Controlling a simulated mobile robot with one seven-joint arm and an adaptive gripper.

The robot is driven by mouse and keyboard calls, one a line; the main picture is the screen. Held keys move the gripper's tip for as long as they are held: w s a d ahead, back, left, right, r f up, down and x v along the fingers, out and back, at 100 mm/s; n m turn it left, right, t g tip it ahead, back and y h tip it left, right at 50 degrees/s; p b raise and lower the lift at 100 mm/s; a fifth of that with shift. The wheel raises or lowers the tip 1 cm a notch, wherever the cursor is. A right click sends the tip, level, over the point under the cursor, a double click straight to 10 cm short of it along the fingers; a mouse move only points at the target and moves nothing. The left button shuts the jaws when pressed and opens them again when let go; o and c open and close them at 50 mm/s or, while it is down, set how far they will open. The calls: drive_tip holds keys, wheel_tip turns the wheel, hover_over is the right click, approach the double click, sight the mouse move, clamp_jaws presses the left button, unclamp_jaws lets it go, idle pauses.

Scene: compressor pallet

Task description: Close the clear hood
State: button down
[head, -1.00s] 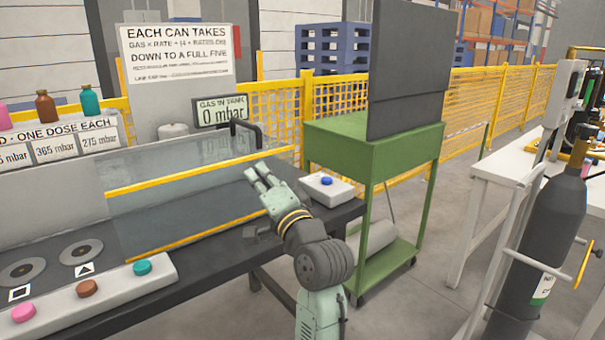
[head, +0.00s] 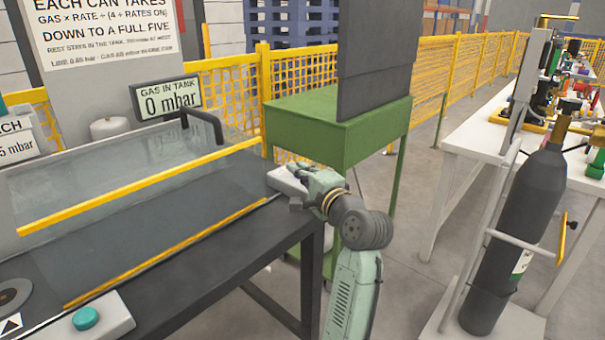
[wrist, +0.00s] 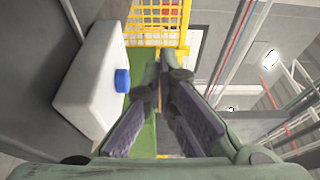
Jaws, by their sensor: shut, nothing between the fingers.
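The clear hood (head: 120,165) is a see-through panel over the dark bench (head: 150,285). A yellow bar (head: 145,187) runs along the panel, and a second yellow strip (head: 165,255) runs lower and nearer me. I cannot tell how far the hood is open. A dark curved handle-like bar (head: 207,122) stands at its far right end. My gripper (head: 296,172) is shut and empty at the bench's right end, beside a white box (head: 280,183). In the wrist view my fingers (wrist: 163,65) are right of the box's blue button (wrist: 122,80), apart from it; the head view hides the button.
A green cart (head: 335,125) with a dark upright panel (head: 375,65) stands close behind my gripper. A gas cylinder (head: 520,225) and a white table (head: 465,135) are at the right. A sign reading 0 mbar (head: 168,97) stands behind the hood. Open floor lies between bench and table.

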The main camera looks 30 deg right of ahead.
drive_tip(key=w, duration=0.5)
drive_tip(key=shift+w+r+p, duration=0.1)
drive_tip(key=shift+w+p, duration=0.05)
drive_tip(key=shift+p, duration=0.2)
drive_tip(key=a, duration=0.1)
drive_tip(key=s+a, duration=0.1)
drive_tip(key=a, duration=0.1)
drive_tip(key=shift+s+a+p, duration=0.1)
drive_tip(key=shift+s+p, duration=0.05)
drive_tip(key=shift+p, duration=0.2)
drive_tip(key=shift+s+a, duration=0.15)
drive_tip(key=shift+a, duration=0.2)
